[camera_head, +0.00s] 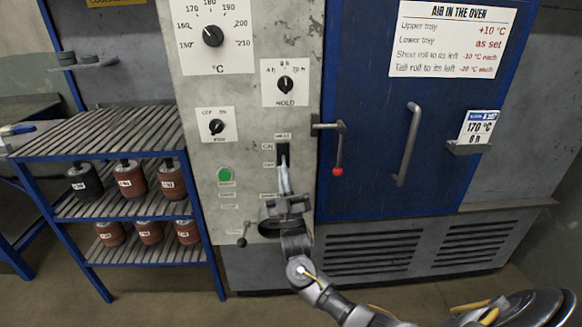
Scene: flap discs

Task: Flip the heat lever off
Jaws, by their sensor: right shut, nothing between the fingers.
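The heat lever (282,149) is a dark upright switch under a small label on the grey control panel (240,195). Two small labels sit to its left, one above the other; their words are too small to read surely. My right gripper (284,170) points up the panel, shut and empty, with its tips at or just below the lever's lower end. The tips hide part of this area, and I cannot tell whether they touch the lever. My left gripper is not in view.
A green button (224,174) and dials, including the hold dial (286,85), share the panel. A red-knobbed door handle (338,158) is close right of the lever, on the blue oven door (365,120). A rack (110,135) with several rolls stands left.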

